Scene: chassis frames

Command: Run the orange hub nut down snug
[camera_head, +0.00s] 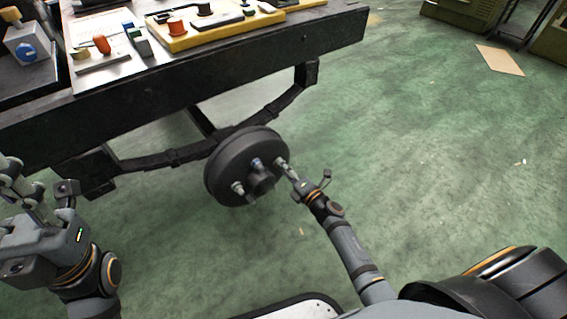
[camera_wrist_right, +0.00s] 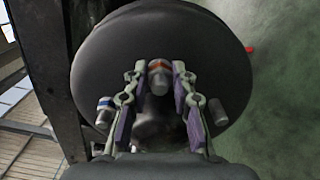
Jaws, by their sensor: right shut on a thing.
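The black wheel hub (camera_head: 232,160) hangs on the axle side below the bench, with several studs on its face. In the right wrist view its drum (camera_wrist_right: 150,35) fills the upper middle. The orange hub nut (camera_wrist_right: 159,65) shows as an orange band around the top stud, between my right fingers. My right gripper (camera_head: 281,163) reaches the hub's right-hand stud in the head view and is shut on the nut; it hides the nut there. My left gripper (camera_head: 30,190) is away at the left edge, its fingertips partly cut off, and its opening is unclear.
A blue-banded stud (camera_wrist_right: 104,106) and a plain stud (camera_wrist_right: 217,111) flank the held nut. The dark bench edge (camera_head: 200,85) runs above the hub; a yellow tray (camera_head: 215,34) and small parts lie on top. The green floor at right is mostly clear.

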